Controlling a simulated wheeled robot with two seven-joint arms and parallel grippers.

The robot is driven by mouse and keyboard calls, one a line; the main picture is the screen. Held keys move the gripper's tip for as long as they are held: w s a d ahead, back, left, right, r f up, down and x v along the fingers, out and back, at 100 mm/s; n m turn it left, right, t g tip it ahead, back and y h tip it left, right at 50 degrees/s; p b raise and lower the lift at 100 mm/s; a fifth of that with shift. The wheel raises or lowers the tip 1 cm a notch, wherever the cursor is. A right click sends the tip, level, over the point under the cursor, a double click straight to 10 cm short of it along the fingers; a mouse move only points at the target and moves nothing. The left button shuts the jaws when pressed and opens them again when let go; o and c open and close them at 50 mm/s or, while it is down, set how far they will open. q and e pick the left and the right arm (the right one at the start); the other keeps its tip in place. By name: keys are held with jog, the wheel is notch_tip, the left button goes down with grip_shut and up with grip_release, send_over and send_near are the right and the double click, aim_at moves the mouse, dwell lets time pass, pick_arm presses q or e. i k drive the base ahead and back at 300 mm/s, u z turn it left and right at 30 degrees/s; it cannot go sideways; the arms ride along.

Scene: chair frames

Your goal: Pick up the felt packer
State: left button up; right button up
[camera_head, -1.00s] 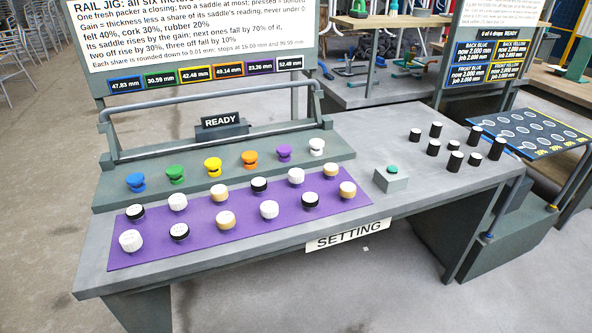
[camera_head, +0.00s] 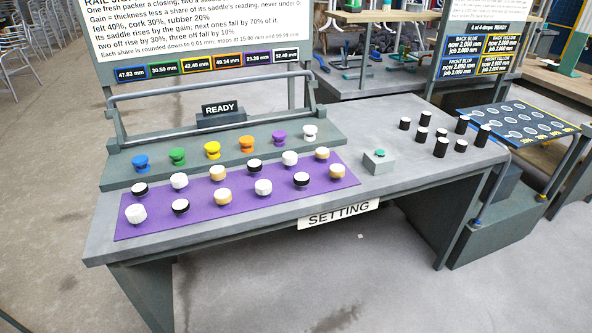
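Several short round packers stand in two rows on a purple mat (camera_head: 243,214) at the front of the grey table. Some are white all over, such as one at the front left (camera_head: 136,214), one in the back row (camera_head: 179,181) and one in the front row (camera_head: 263,187). Others have dark sides, such as the front-row one (camera_head: 180,206), or tan sides, such as another front-row one (camera_head: 223,196). No label says which is felt; the material cannot be told for certain. Neither of my grippers is in view.
Coloured saddles, such as the blue one (camera_head: 140,162), line the jig step behind the mat. A READY sign (camera_head: 219,109) stands behind them. A button box (camera_head: 378,161) and several black cylinders (camera_head: 439,147) stand to the right. The table (camera_head: 400,178) is bare between them.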

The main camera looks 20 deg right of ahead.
aim_at(289, 158)
jog(key=u, duration=1)
jog(key=i, duration=0.6)
jog(key=z, duration=1)
